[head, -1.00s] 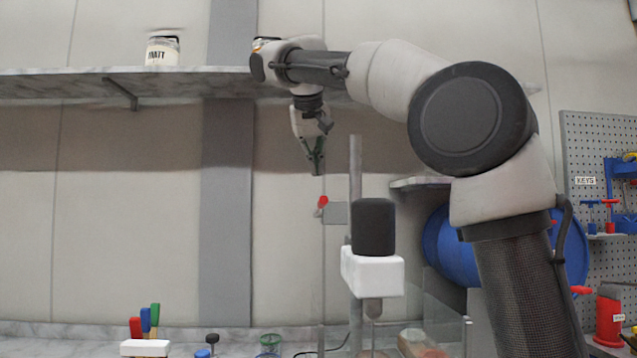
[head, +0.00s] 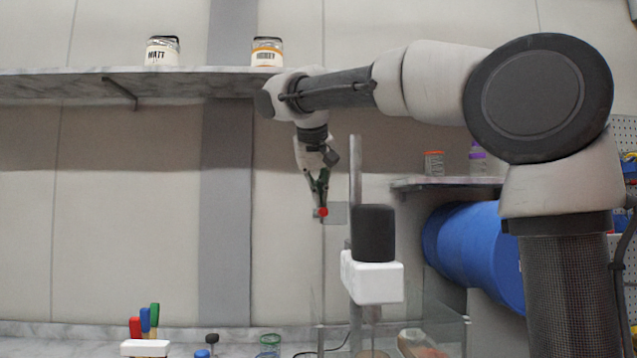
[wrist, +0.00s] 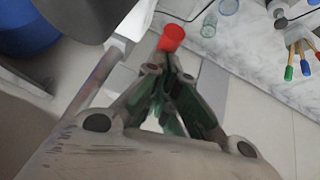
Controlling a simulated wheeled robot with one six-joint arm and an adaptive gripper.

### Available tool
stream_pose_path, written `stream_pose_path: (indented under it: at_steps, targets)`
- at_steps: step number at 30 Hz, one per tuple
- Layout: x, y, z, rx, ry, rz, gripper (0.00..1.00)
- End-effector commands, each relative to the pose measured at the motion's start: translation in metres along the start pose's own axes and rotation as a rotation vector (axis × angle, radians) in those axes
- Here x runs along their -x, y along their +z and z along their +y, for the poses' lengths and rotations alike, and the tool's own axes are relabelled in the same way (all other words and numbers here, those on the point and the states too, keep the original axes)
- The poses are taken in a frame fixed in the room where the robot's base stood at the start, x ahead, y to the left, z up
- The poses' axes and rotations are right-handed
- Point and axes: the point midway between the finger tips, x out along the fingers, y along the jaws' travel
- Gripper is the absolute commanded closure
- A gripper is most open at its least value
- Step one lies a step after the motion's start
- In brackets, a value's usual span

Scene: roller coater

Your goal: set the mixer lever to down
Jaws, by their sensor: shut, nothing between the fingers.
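The mixer has a white head (head: 372,278) with a black motor housing (head: 373,232) on top, beside a grey upright post (head: 355,170). Its lever has a red knob (head: 323,212), next to a small grey plate (head: 338,213) left of the post. The knob also shows large in the wrist view (wrist: 172,38). My gripper (head: 321,206) is shut and empty, pointing down with its fingertips at the top of the knob. In the wrist view its fingertips (wrist: 170,58) are just short of the knob or against it; contact is hard to tell.
A shelf (head: 60,86) above holds a jar marked MATT (head: 162,52) and another jar (head: 267,53). A blue drum (head: 480,250) lies right of the mixer. Brushes (head: 146,322) and a glass (head: 269,346) stand on the bench below. Space left of my gripper is clear.

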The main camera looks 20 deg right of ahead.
Motion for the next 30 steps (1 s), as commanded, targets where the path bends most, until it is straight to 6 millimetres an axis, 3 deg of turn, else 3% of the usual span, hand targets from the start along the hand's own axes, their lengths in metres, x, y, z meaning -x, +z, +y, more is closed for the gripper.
stream_pose_path:
  at_steps: [5, 17, 22, 30]
  targets:
    - [-0.012, 0.015, -0.004, 0.001, 0.001, -0.003, 1.00]
    - [-0.010, 0.015, -0.004, 0.001, 0.000, -0.001, 1.00]
    - [0.014, 0.014, -0.005, 0.001, -0.002, 0.003, 1.00]
    - [0.074, 0.015, -0.005, 0.002, -0.003, 0.002, 1.00]
